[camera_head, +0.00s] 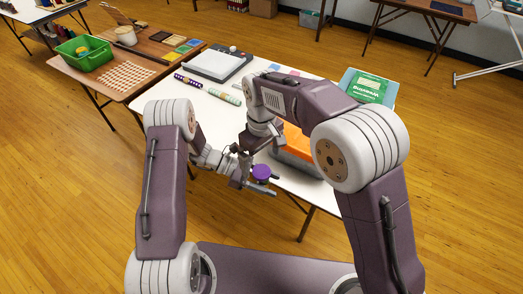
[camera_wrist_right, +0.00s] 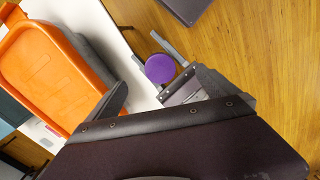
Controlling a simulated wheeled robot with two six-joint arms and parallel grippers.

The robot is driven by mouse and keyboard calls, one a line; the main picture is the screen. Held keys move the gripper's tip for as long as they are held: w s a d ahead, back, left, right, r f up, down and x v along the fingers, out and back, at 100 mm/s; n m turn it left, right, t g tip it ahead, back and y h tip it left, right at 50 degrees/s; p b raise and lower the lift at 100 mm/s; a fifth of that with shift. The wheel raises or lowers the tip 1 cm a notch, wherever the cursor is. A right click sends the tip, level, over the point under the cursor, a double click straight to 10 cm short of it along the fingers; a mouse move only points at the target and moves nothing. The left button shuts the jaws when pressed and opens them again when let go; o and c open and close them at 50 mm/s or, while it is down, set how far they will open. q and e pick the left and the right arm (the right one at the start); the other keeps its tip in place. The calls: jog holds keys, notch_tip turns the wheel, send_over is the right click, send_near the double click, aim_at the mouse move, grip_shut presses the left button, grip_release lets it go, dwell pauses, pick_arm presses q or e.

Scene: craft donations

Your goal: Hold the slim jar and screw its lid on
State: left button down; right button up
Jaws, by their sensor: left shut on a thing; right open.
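A round purple lid (camera_head: 262,171) sits between the fingers of my left gripper (camera_head: 266,183), near the table's front edge. It also shows as a purple disc in the right wrist view (camera_wrist_right: 159,68). My left gripper is shut on the slim jar, whose body is mostly hidden under the lid and fingers. I cannot tell whether the lid is seated on the threads. My right gripper (camera_head: 258,145) is open, above and behind the lid.
An orange-lidded bin (camera_head: 296,143) stands on the white table (camera_head: 215,132), close to my right arm. Wooden floor is open in front of the table.

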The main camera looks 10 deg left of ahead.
notch_tip(320, 180, up, 12)
jog(key=shift+f, duration=0.25)
dwell(0.4)
jog(key=s+d+f+m, duration=0.2)
jog(key=d+f+m, duration=0.2)
jog(key=d+f, duration=0.45)
jog(key=s+d+f+m, duration=0.3)
jog(key=d+f+m, duration=0.15)
jog(key=d, duration=0.75)
jog(key=s+d+f+m+t, duration=0.1)
jog(key=s+d+f+m, duration=0.1)
jog(key=s+d+f, duration=0.2)
jog(key=shift+s+f, duration=0.25)
jog(key=shift+s, duration=0.9)
jog(key=shift+d, duration=0.1)
